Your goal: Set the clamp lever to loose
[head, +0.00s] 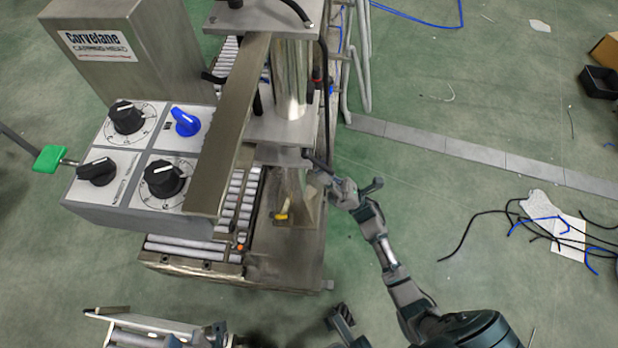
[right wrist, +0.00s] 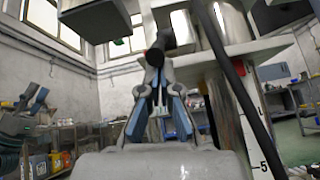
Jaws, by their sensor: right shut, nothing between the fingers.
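The clamp lever (head: 318,163) is a dark bar at the side of the machine's column, right of centre in the head view. Its black rounded end (right wrist: 158,45) shows large in the right wrist view. My right gripper (head: 324,178) is shut with nothing between its fingers. Its fingertips (right wrist: 155,72) are right at the lever's end; whether they touch it is unclear. The lever's pivot and any loose marking are not readable. What seems to be part of my left gripper (head: 345,325) shows at the bottom edge of the head view, its fingers unclear.
A control panel (head: 132,190) with black knobs and a blue knob (head: 185,122) stands left of the column. A yellow handle (head: 282,215) sits lower on the machine. A black cable (right wrist: 225,75) hangs close to my right gripper.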

